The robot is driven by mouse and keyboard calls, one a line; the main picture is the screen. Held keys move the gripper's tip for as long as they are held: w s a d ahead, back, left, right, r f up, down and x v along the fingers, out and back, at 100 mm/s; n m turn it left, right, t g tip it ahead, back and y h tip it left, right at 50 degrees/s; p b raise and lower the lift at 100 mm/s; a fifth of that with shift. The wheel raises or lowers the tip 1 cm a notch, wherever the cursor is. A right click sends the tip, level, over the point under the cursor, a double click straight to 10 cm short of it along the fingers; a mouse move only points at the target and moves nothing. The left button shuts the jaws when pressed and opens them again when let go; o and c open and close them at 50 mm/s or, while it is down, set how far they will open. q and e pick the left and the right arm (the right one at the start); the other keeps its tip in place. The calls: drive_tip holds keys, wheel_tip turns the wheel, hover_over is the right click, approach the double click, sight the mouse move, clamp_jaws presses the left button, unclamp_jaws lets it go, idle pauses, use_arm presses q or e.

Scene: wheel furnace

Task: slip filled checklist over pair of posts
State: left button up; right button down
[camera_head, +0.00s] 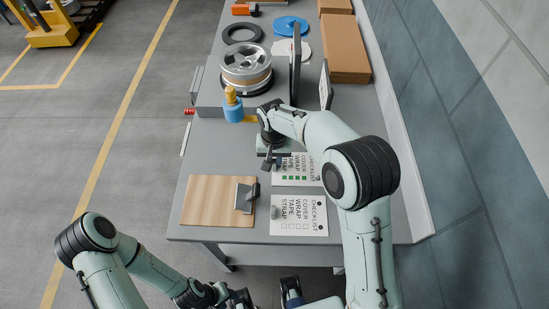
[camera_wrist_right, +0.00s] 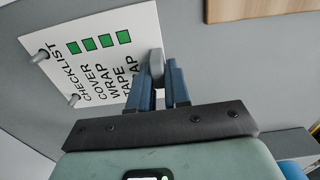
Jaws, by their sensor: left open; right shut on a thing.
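The filled checklist (camera_head: 297,169) is a white card with a row of green squares, at the right front of the bench. It also shows in the right wrist view (camera_wrist_right: 103,58). My right gripper (camera_wrist_right: 163,72) is shut on the grey knob at the card's edge. In the head view my right gripper (camera_head: 269,158) is partly hidden by its arm. Two grey posts (camera_wrist_right: 41,56) (camera_wrist_right: 74,100) show at the card's title end; I cannot tell whether they pass through it. My left gripper (camera_head: 240,299) is open and empty at the bottom edge, in front of the bench.
A second checklist (camera_head: 306,229) with empty boxes lies nearer the front edge. Left of it is a brown sheet (camera_head: 207,202) with a grey tool (camera_head: 246,197). A wheel (camera_head: 246,68), blue bottle (camera_head: 233,107), upright dark panels and a cardboard box (camera_head: 345,50) stand farther back.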

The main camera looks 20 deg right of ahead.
drive_tip(key=c, duration=1)
unclamp_jaws()
drive_tip(key=shift+r, duration=0.1)
drive_tip(key=shift+r+p, duration=2)
drive_tip(key=shift+r, duration=1)
use_arm(q)
drive_tip(key=r, duration=0.1)
drive_tip(key=w+r, duration=0.1)
drive_tip(key=r, duration=0.1)
drive_tip(key=w+r, duration=0.1)
drive_tip(key=shift+w+r, duration=0.15)
drive_tip(key=shift+r, duration=0.15)
